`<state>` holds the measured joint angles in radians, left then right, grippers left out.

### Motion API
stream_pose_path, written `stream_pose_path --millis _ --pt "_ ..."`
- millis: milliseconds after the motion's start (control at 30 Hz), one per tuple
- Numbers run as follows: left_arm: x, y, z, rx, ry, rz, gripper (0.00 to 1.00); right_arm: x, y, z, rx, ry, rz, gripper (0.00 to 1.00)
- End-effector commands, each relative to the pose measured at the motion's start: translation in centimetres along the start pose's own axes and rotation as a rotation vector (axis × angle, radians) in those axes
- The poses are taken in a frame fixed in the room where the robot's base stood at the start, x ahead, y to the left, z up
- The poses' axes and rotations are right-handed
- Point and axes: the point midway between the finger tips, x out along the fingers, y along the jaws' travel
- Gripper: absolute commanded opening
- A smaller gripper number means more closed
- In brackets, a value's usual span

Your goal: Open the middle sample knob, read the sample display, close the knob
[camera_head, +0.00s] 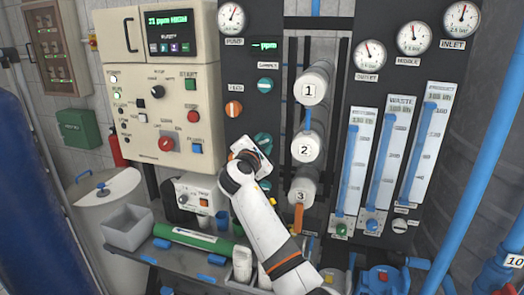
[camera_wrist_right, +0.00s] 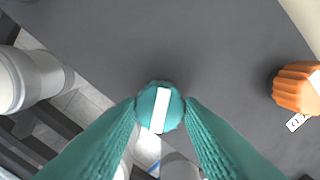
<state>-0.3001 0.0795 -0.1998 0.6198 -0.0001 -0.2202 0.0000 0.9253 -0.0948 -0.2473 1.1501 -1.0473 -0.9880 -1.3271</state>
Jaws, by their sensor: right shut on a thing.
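My right gripper (camera_head: 262,146) is up against the dark panel and covers part of a teal sample knob. The right wrist view shows its two teal fingers (camera_wrist_right: 160,112) shut on this round teal knob (camera_wrist_right: 160,100), whose white bar stands nearly upright, slightly tilted. It appears to be the middle sample knob, below the upper teal knob (camera_head: 265,86). The small sample display (camera_head: 264,45) is lit green near the panel top; I read "ppm" but no clear number. My left gripper is not in view.
An orange knob (camera_head: 233,109) sits to the left; another orange knob (camera_wrist_right: 297,88) shows in the wrist view. White numbered cylinders (camera_head: 309,87) stand out to the right. A cream control box (camera_head: 165,95) is left. Below is a bench with a grey bin (camera_head: 128,228) and green tube (camera_head: 195,238).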

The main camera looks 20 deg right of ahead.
Motion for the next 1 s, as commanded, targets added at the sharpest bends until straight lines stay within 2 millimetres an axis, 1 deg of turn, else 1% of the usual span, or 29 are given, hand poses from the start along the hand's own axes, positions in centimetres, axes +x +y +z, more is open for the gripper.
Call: stream_pose_path --millis 33,100,300,500,700,1000 --pt "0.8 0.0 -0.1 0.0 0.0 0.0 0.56 0.0 0.3 0.3 0.044 -0.001 0.0 0.11" --pt "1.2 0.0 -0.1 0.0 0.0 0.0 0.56 0.0 0.3 0.3 0.109 -0.001 0.0 0.11" --pt "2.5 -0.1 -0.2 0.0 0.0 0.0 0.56 0.0 0.3 0.3 0.279 -0.001 0.001 0.11" --pt "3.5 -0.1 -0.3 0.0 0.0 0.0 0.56 0.0 0.3 0.3 0.411 -0.002 0.002 0.11" --pt "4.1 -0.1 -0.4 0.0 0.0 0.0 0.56 0.0 0.3 0.2 0.495 -0.002 0.003 0.11" --pt "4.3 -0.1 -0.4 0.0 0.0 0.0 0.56 0.0 0.2 0.2 0.54 -0.002 0.004 0.11"
